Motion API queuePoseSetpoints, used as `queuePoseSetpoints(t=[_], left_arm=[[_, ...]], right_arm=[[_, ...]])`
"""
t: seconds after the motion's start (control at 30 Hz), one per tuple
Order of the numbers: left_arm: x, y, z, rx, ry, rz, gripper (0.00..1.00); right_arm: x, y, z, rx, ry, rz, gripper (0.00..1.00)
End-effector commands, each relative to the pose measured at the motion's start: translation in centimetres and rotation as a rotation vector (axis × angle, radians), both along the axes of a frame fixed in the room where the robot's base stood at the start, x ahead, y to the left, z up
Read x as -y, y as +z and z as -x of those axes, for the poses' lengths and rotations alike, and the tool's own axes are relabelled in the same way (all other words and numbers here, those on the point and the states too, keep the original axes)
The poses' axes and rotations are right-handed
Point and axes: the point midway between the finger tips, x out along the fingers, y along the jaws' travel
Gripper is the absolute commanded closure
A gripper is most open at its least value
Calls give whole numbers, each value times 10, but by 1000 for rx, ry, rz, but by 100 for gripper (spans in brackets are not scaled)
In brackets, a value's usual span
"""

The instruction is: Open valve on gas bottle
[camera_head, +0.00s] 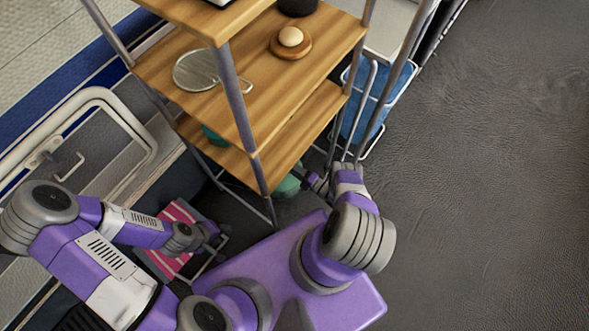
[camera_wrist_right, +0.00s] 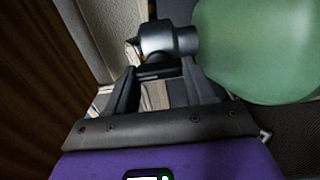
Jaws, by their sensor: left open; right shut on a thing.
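The green gas bottle (camera_head: 288,186) is mostly hidden under the wooden shelf in the head view. In the right wrist view its rounded green body (camera_wrist_right: 265,45) fills the upper right. A dark grey valve (camera_wrist_right: 168,38) stands out to the left of it, in front of my right gripper. My right gripper (camera_wrist_right: 160,78) is shut on the valve, with its two fingers reaching to the valve's near end. In the head view my right gripper (camera_head: 316,182) is beside the bottle, low by the shelf. My left gripper (camera_head: 212,232) is open and empty, away from the bottle.
The wooden shelf rack (camera_head: 285,75) with metal posts stands over the bottle. It carries a round metal lid (camera_head: 196,70) and a ball on a wooden disc (camera_head: 289,37). A pink striped thing (camera_head: 178,222) lies near my left gripper. The floor (camera_head: 490,190) at right is clear.

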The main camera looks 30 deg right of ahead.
Motion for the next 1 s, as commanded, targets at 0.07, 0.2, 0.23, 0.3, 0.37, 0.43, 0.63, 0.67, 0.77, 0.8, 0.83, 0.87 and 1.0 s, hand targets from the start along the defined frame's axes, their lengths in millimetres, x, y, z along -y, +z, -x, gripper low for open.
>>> queuePoseSetpoints(t=[0.07,0.2,0.23,0.3,0.37,0.43,0.63,0.67,0.77,0.8,0.83,0.87,1.0], left_arm=[[0,0,0,0,0,0,57],[0,0,0,0,0,0,57],[0,0,0,0,0,0,57],[0,0,0,0,0,0,57],[0,0,0,0,0,0,57],[0,0,0,0,0,0,57],[0,0,0,0,0,0,57],[0,0,0,0,0,0,57],[0,0,0,0,0,0,57],[0,0,0,0,0,0,57],[0,1,0,0,0,0,57],[0,1,0,0,0,0,57],[0,4,0,0,0,0,57]], right_arm=[[1,0,0,2,-1,5,77],[1,0,0,2,-1,5,77],[1,0,0,2,-1,5,77],[1,0,0,2,-1,5,77],[1,0,0,2,-1,5,39],[1,0,0,2,-1,4,29],[1,0,0,1,-1,3,21],[0,0,0,1,-1,3,21],[1,0,1,1,-1,2,21],[2,0,3,0,-1,2,21],[3,0,5,0,-1,2,21],[4,0,8,-1,-2,3,21],[13,0,29,-2,-3,2,21]])
